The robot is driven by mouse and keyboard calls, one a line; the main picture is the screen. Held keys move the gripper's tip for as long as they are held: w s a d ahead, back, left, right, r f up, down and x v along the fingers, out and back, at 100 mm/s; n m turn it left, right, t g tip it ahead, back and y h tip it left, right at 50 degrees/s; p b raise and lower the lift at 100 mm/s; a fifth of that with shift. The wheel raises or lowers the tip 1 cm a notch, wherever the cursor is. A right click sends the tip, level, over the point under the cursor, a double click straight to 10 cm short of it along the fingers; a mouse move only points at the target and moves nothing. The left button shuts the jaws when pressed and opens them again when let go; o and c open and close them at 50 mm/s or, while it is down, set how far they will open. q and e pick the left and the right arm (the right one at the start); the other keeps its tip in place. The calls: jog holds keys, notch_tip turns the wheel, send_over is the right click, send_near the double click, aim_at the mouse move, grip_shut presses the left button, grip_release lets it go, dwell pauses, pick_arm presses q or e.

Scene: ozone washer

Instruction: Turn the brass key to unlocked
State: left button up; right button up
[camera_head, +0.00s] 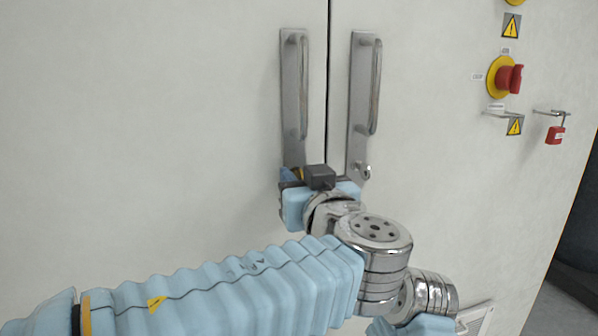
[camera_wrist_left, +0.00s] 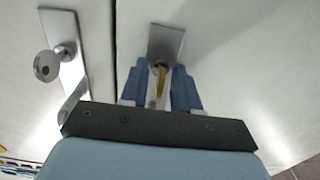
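The brass key (camera_wrist_left: 160,76) sits in the lock plate (camera_wrist_left: 165,42) in the left wrist view, its visible part slender and slightly slanted. My left gripper (camera_wrist_left: 160,92) has its two blue fingers on either side of the key, with a narrow gap visible between them. In the head view, my left gripper (camera_head: 292,182) is at the lower end of the left door's handle plate (camera_head: 293,150). The wrist hides most of the key area there, so the key's turn position is hard to tell. My right gripper is not in view.
The right door's handle plate (camera_head: 357,130) stands close beside, with a round metal lock piece (camera_head: 363,171) that also shows in the left wrist view (camera_wrist_left: 47,65).

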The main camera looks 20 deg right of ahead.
pick_arm(q)
jog(key=shift+w, duration=0.15)
grip_shut()
